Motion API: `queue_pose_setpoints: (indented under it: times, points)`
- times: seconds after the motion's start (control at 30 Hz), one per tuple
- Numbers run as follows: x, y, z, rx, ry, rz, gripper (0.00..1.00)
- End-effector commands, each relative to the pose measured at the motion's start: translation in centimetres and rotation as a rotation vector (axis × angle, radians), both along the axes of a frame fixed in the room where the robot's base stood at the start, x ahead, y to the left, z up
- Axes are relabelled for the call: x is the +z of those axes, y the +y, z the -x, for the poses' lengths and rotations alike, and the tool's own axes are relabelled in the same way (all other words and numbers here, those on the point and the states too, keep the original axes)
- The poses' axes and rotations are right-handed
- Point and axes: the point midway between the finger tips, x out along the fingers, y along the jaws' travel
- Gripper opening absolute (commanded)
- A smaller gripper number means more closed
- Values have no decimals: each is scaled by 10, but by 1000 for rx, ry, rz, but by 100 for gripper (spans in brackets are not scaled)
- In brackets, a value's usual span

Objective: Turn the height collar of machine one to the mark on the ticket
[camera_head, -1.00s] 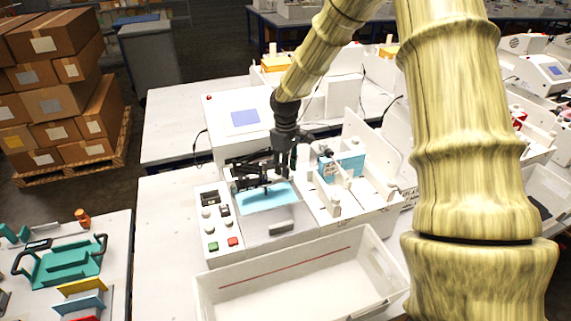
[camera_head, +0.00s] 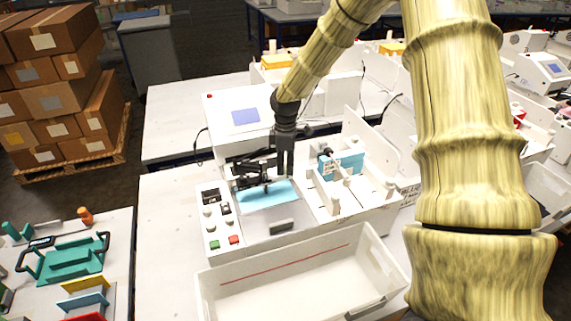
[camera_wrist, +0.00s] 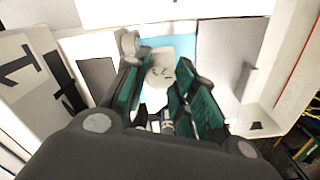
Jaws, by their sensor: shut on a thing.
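Machine one (camera_head: 222,246) is a white plotter on the near table, with a blue sheet (camera_head: 268,195) on its bed. In the wrist view, a white panel with a large black "1" (camera_wrist: 18,62) shows at the left. My gripper (camera_head: 252,172) is low over the blue sheet. In the wrist view, my gripper (camera_wrist: 162,82) has its teal-lined fingers on either side of a pale rounded piece (camera_wrist: 160,72), apparently the height collar, and is shut on it. Small dark marks show on the piece, too blurred to read. I cannot make out the ticket.
A white open bin (camera_head: 300,285) stands in front of the machine. Green and red buttons (camera_head: 225,241) are at its front left. A blue-screened box (camera_head: 245,117) stands behind. A second bay with a blue block (camera_head: 345,162) is close on the right. Clear tabletop (camera_head: 165,225) lies left.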

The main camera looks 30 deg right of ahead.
Motion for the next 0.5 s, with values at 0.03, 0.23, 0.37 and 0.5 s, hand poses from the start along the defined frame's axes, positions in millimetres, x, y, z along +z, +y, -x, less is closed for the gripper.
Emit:
queue_pose_setpoints:
  times: [0.03, 0.23, 0.37, 0.5]
  points:
    - [1, -1, -1, 2, -3, 1, 3]
    - [1, -1, -1, 4, -4, 1, 3]
    - [2, -1, -2, 4, -4, 1, 3]
    - [1, -1, -1, 4, -3, 1, 49]
